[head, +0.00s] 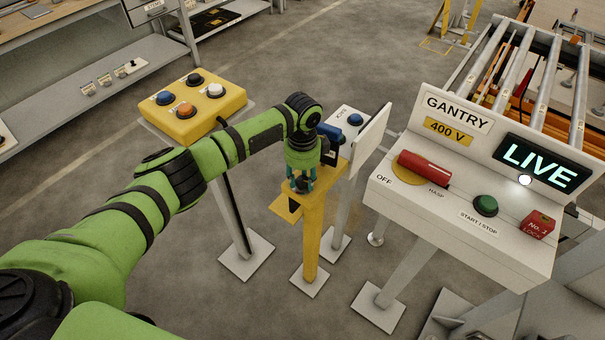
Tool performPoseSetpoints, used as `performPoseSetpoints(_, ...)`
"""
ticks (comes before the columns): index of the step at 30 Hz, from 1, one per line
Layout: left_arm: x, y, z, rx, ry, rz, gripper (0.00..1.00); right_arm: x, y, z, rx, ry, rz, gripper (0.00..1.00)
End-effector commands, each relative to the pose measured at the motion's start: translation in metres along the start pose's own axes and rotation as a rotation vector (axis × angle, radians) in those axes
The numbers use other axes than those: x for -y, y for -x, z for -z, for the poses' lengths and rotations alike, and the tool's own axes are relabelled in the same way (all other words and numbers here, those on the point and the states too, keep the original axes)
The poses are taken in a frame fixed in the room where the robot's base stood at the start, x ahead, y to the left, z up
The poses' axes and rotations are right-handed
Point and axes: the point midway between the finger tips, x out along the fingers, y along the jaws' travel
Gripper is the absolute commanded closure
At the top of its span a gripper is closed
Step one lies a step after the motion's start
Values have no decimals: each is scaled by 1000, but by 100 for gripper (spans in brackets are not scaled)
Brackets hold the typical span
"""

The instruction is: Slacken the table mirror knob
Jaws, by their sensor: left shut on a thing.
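My left gripper (301,186) points down at the top of the yellow post (311,240). It is shut on a small dark knob there, mostly hidden by the fingers; I take it for the table mirror knob. A thin pale panel (370,138), perhaps the mirror, stands tilted just right of the post top. My right gripper is not in view.
A grey gantry console (466,210) with a lit LIVE display (541,163), a red handle (424,168) and a green button (485,205) stands at right. A yellow button box (196,105) stands left behind my arm. A conveyor (520,70) lies behind the console.

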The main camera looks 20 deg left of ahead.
Motion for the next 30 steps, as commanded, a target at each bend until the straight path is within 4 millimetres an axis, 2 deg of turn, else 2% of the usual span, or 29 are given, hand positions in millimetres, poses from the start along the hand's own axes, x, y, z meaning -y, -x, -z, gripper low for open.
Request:
performPoseSetpoints(11,0,0,-1,2,6,1,94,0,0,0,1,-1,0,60)
performPoseSetpoints(12,0,0,-1,2,5,1,54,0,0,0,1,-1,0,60)
performPoseSetpoints(13,0,0,-1,2,5,1,42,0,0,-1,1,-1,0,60)
performPoseSetpoints(14,0,0,-1,2,5,1,38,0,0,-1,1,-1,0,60)
performPoseSetpoints(25,0,3,0,0,4,1,38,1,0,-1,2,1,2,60)
performPoseSetpoints(30,1,26,0,-2,4,4,38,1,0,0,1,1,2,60)
